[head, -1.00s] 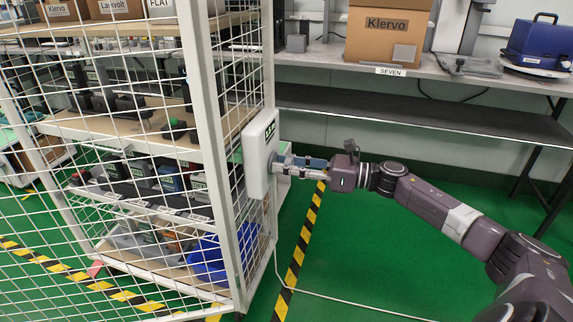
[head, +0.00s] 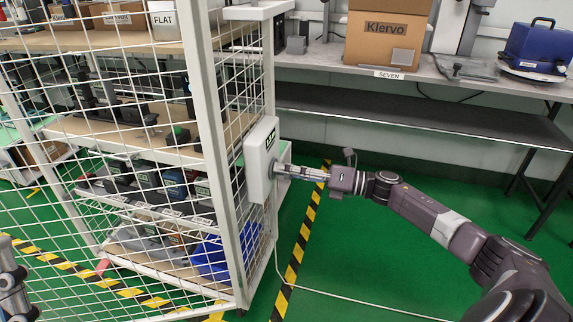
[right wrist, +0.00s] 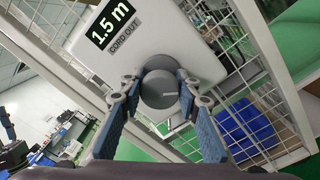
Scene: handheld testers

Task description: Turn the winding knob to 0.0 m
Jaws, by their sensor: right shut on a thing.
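The winding knob (right wrist: 160,88) is a round grey dial with a pale line on its face, on the front of a white box (right wrist: 205,62). The box's display (right wrist: 110,24) reads 1.5 m, above a "CORD OUT" label. In the head view the box (head: 260,160) hangs on the side of a mesh rack. My right gripper (right wrist: 158,86) is shut on the knob, one finger on each side. It also shows in the head view (head: 284,171), reaching in from the right. A grey part, probably of my left arm, shows at the lower left edge; its jaws cannot be made out.
The white mesh rack (head: 228,190) with loaded shelves fills the left. A bench (head: 440,70) with a Klervo carton (head: 386,38) and a blue case (head: 540,42) stands behind. A white cord (head: 340,299) lies on the open green floor (head: 370,270).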

